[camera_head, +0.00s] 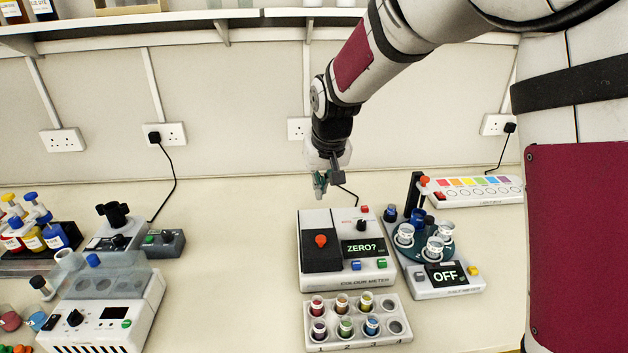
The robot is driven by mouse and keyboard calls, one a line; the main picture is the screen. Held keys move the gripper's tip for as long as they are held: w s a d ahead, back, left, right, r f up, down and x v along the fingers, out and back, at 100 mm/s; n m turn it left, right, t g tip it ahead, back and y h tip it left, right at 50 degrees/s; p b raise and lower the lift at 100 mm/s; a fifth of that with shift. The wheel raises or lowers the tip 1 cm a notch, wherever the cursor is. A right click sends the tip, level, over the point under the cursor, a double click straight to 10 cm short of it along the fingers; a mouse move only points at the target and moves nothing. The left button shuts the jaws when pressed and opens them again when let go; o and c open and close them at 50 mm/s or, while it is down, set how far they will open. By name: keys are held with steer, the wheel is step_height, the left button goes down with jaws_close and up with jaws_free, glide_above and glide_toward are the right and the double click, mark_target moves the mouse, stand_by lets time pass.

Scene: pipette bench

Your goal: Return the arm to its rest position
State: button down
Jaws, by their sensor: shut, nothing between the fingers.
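My arm reaches in from the upper right. My gripper (321,190) points down above the back of the bench, just behind and above the colour meter (320,272). Its small fingers are shut with nothing between them, and it appears clear of the meter. The meter has a dark lid with an orange knob, and its screen reads "ZERO?".
A vial rack (392,346) stands in front of the meter. A carousel device (447,290) reading "OFF" is to its right, with a colour strip (470,191) behind. A white block unit (90,325) and bottles (32,238) stand left. The bench between is clear. A shelf (240,17) runs above.

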steer(key=s+d+r, duration=0.4)
steer(key=s+r, duration=0.2)
steer(key=s, duration=0.1)
steer(key=s+d+r, duration=0.4)
steer(key=s+r, duration=0.1)
steer(key=s, duration=0.2)
steer(key=s+d+m, duration=0.1)
steer(key=s+d, duration=0.1)
steer(key=s, duration=0.7)
steer(key=s+d+t, duration=0.1)
steer(key=s+d, duration=0.1)
steer(key=s, duration=0.7)
steer(key=shift+d+r+m+t+h, duration=0.25)
steer(key=shift+r+m+t+h, duration=0.05)
steer(key=shift+r+m, duration=0.1)
steer(key=shift+a, duration=0.1)
